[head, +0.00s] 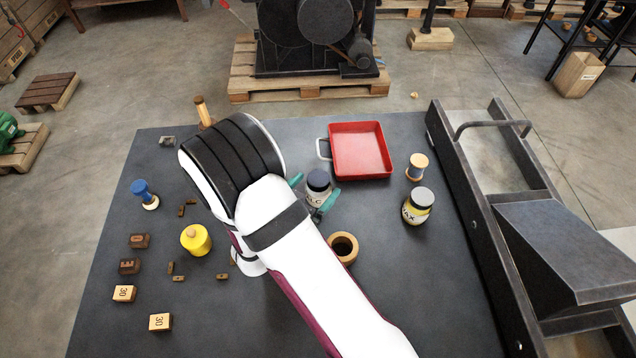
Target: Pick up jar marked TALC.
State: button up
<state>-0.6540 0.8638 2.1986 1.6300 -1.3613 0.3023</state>
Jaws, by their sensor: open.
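The jar marked TALC (318,184) stands upright near the middle of the dark table, with a dark lid and a pale label on which "LC" shows. Part of it is hidden by my arm. My gripper (311,196) is open, with one teal finger at the jar's upper left and the other at its lower right. The jar stands between the fingers; I cannot tell whether they touch it.
A red tray (360,151) lies behind the jar. A wooden ring (343,248) is just in front. A jar marked "AX" (417,207) and a spool (416,167) stand right. Left are a yellow pot (196,240), a blue-topped piece (144,193) and several blocks. A metal press frame (470,220) borders the right.

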aim_at(324, 175)
jog(key=shift+x, duration=1)
jog(key=x, duration=0.3)
jog(key=f+x, duration=0.1)
jog(key=x, duration=0.1)
jog(key=shift+w+a, duration=0.2)
jog(key=shift+a, duration=0.1)
grip_shut()
jog(key=shift+r, duration=0.15)
